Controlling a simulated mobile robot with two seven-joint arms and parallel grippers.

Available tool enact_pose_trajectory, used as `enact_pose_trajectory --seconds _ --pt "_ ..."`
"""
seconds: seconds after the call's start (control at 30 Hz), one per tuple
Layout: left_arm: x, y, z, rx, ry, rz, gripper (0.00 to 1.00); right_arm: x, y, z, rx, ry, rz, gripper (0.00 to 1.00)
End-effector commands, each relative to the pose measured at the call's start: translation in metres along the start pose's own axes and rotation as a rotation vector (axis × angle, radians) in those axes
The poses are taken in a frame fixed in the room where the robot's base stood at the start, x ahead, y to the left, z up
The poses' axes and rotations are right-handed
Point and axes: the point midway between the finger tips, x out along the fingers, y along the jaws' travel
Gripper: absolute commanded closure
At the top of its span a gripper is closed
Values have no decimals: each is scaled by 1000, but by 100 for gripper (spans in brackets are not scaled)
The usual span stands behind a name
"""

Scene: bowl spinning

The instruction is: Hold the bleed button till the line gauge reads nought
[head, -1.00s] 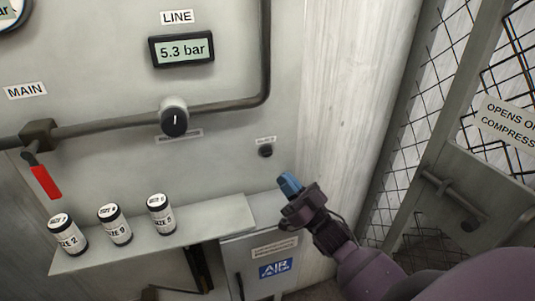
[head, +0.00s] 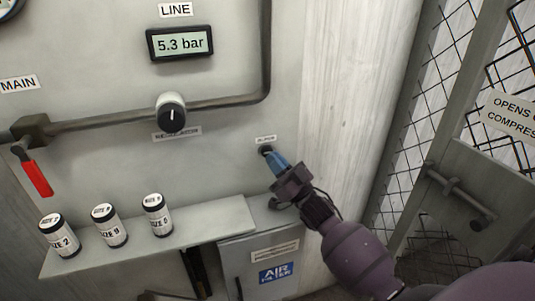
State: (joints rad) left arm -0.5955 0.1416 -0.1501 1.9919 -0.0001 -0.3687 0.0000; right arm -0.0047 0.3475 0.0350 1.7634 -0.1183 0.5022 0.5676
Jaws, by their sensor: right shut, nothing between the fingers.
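The line gauge (head: 180,43) is a dark-framed digital display under the LINE label and reads 5.3 bar. The bleed button (head: 264,150) is a small dark round knob on the grey panel, under a small label too blurred to read. My right gripper (head: 273,158) has its blue fingertips shut and empty, right at the button. The fingertips hide part of the button. I cannot tell whether they touch it or whether it is pressed in. My left gripper does not show.
A shelf (head: 205,230) below carries several labelled canisters (head: 107,226). A black regulator knob (head: 171,115) sits on the pipe. A red lever (head: 37,177) hangs at the left. A mesh gate (head: 455,150) stands to the right. The panel around the button is clear.

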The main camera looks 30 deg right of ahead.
Motion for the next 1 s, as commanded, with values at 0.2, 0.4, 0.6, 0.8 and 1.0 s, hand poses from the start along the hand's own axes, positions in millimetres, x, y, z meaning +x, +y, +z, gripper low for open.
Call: enact_pose_trajectory --seconds 0.2,0.4,0.6,0.8,1.0 --pt "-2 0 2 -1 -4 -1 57 0 0 0 0 0 0 100" --pt "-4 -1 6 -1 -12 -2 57 0 0 0 0 0 0 100" --pt "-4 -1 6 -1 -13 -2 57 0 0 0 0 0 0 100" --pt "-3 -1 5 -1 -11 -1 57 0 0 0 0 0 0 100" --pt "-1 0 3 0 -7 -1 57 0 0 0 0 0 0 100"
